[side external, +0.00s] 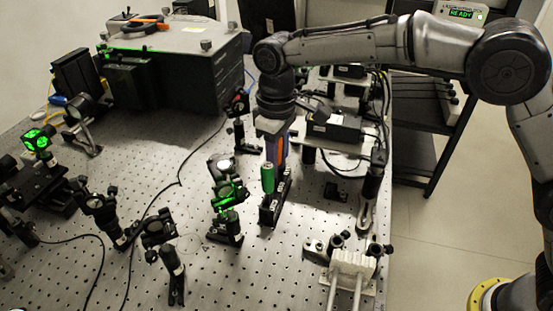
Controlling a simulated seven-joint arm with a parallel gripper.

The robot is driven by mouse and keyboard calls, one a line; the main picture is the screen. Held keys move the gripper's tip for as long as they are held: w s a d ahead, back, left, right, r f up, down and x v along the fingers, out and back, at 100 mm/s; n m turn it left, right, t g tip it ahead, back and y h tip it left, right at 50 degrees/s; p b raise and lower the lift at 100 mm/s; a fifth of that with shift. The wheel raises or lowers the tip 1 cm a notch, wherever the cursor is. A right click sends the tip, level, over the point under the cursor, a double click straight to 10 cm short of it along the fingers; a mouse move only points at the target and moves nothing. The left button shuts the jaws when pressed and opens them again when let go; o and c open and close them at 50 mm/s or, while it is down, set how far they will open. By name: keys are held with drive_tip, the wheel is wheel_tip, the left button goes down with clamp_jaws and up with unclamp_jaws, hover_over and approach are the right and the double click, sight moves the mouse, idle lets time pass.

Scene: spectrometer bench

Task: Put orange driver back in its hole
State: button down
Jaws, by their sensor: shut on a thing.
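My gripper (272,140) points down over the bench and is shut on the orange driver (282,149). Only part of the orange handle shows below the gripper, next to a blue-grey finger. The black driver rack (271,208) stands upright on the bench below the gripper. A green driver (267,178) stands upright at the rack's near end, in front of the orange driver. The orange driver's lower end and the rack's far holes are hidden or too small to make out. I cannot tell whether its tip is in a hole.
A lens mount lit green (229,192) stands close left of the rack. Optic posts (238,130) stand behind it. A large black box (175,65) is at the back left. Electronics with cables (335,128) stand to the right. Some bare perforated bench (200,150) lies left of the rack.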

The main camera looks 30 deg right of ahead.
drive_tip(key=shift+f, duration=0.4)
drive_tip(key=shift+f, duration=0.35)
drive_tip(key=shift+f, duration=0.55)
drive_tip(key=c, duration=0.6)
unclamp_jaws()
wheel_tip(320, 180, up, 14)
drive_tip(key=shift+f, duration=0.1)
idle(0.5)
